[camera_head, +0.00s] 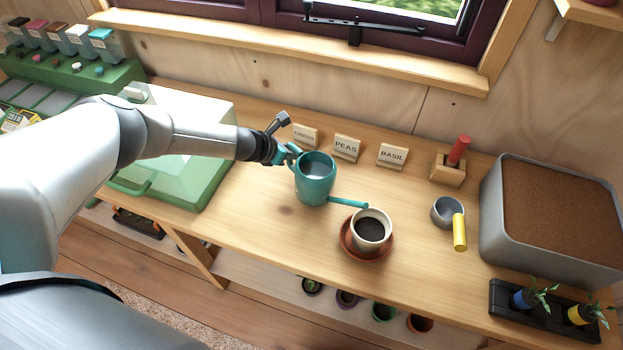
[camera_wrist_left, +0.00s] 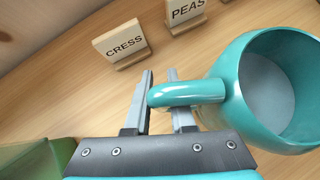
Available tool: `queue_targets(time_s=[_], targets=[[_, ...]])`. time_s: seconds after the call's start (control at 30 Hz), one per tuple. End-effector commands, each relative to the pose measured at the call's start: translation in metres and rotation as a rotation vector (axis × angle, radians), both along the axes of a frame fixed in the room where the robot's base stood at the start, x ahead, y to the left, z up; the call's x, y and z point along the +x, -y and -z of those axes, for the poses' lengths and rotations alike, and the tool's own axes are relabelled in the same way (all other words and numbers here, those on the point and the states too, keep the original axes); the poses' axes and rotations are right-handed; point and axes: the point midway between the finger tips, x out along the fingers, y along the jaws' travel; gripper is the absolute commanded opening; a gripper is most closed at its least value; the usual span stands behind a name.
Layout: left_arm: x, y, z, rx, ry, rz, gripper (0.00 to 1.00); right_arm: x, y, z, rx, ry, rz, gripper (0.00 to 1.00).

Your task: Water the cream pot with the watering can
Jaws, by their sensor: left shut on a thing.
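The teal watering can (camera_head: 315,184) is near the middle of the bench in the head view, with pale water or a grey inside showing through its open top. Its spout points right and ends close to the rim of the cream pot (camera_head: 371,231). The cream pot holds dark soil and stands on a terracotta saucer (camera_head: 347,240). My left gripper (camera_head: 285,155) is shut on the can's handle. In the left wrist view the fingers (camera_wrist_left: 160,100) are on either side of the can's handle (camera_wrist_left: 190,92). Whether the can touches the bench is unclear. My right gripper is not in view.
Name cards, including PEAS (camera_head: 346,148) and BASIL (camera_head: 392,155), stand behind the can. A grey cup with a yellow handle (camera_head: 459,232), a wooden block with a red-handled tool (camera_head: 458,150) and a large soil bin (camera_head: 550,215) are to the right. A green-framed box (camera_head: 200,165) is left.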

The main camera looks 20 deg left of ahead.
Motion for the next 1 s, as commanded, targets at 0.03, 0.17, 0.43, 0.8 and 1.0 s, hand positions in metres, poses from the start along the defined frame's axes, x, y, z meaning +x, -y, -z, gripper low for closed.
queue_targets(time_s=[0.03,0.17,0.43,0.8,1.0], targets=[[0.002,0.001,0.003,-0.017,-0.002,-0.001,0.00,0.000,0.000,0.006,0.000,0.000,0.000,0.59],[0.001,0.002,0.006,-0.037,-0.014,-0.002,0.00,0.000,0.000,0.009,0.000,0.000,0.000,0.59],[0.001,0.002,0.005,-0.043,-0.017,-0.003,0.00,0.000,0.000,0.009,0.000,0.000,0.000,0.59],[0.001,0.002,-0.020,-0.041,-0.017,-0.003,0.00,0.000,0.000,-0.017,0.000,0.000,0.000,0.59],[0.001,0.002,-0.034,-0.041,-0.018,-0.003,0.00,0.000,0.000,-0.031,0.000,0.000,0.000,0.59]])
